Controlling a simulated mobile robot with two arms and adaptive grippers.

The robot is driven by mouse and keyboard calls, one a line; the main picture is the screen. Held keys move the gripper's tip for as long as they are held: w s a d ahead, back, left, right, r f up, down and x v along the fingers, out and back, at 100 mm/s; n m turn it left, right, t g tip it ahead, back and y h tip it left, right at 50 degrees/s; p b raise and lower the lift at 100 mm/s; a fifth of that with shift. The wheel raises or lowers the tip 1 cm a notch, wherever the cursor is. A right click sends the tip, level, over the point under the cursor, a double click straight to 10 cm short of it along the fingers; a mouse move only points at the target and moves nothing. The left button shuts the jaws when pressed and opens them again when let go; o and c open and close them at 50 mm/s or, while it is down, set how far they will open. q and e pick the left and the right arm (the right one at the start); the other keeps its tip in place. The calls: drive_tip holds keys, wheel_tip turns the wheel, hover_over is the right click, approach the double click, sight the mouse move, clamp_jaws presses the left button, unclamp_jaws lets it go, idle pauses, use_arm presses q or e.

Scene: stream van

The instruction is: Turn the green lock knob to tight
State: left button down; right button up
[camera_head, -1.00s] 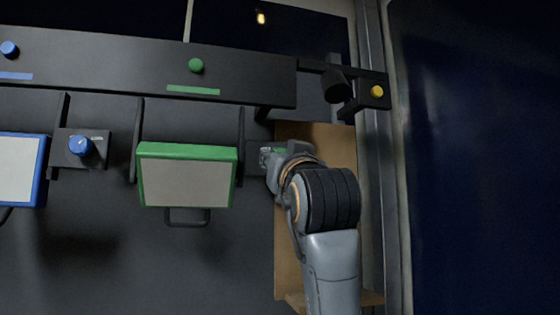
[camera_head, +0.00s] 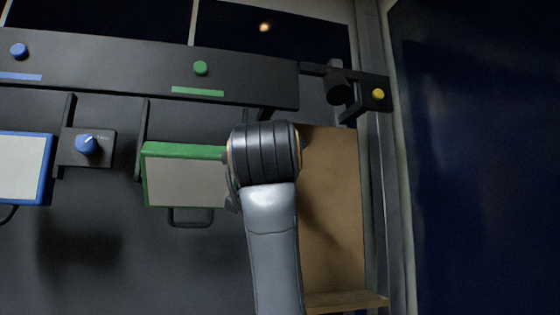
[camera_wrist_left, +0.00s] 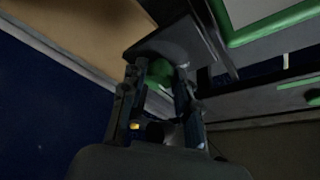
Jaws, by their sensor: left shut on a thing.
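The green lock knob (camera_wrist_left: 159,70) sits on a dark mounting plate (camera_wrist_left: 190,38) in the left wrist view. My left gripper (camera_wrist_left: 160,76) has one finger on each side of the knob and is shut on it. In the head view, my left arm's wrist hides the knob and the gripper. The tight mark and the knob's pointer cannot be made out. My right gripper is in neither view.
The green-framed case (camera_head: 185,182) hangs just left of my wrist. A blue knob (camera_head: 87,144) and a blue-framed case (camera_head: 22,168) are farther left. A dark rail with a green button (camera_head: 200,68) runs above. A brown board (camera_head: 335,210) stands at the right.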

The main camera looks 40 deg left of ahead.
use_arm(q)
drive_tip(key=shift+r+m+g+h, duration=0.15)
drive_tip(key=shift+m+g+h, duration=0.35)
drive_tip(key=shift+m, duration=1.35)
drive_tip(key=shift+r+m+g+h, duration=0.1)
drive_tip(key=shift+m+g+h, duration=0.4)
drive_tip(key=shift+m, duration=1.35)
drive_tip(key=c, duration=1)
unclamp_jaws()
drive_tip(key=shift+s, duration=0.15)
drive_tip(key=shift+v, duration=5.9)
